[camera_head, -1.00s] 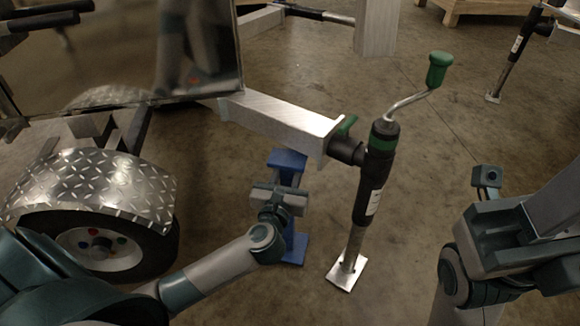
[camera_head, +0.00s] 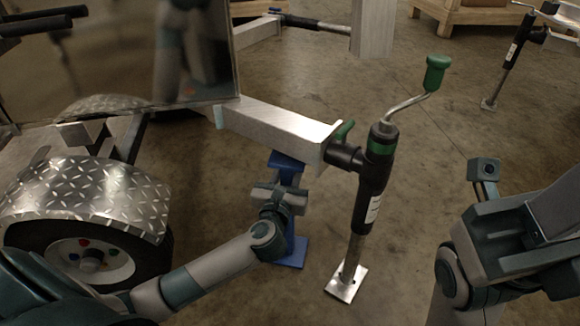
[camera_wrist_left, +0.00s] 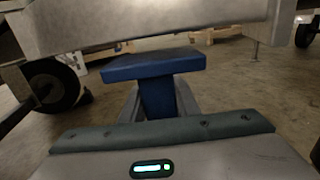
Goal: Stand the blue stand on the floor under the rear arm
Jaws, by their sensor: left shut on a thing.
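The blue stand (camera_head: 288,252) is upright beneath the aluminium rear arm (camera_head: 275,130) of the trailer. My left gripper (camera_head: 279,192) is shut on the stand's column. In the left wrist view, the stand's flat blue top (camera_wrist_left: 152,65) lies below the arm (camera_wrist_left: 150,22), close to its underside; whether they touch I cannot tell. The stand's base shows at floor level in the head view, but I cannot tell if it bears fully on the floor. My right gripper (camera_head: 484,172) is off to the right, away from the stand; its fingers are not clearly shown.
A jack with a green crank handle (camera_head: 436,72) is clamped at the arm's end, its foot plate (camera_head: 346,283) on the floor just right of the stand. The trailer wheel (camera_head: 92,255) and its tread-plate fender (camera_head: 90,200) are left. Floor between jack and right arm is clear.

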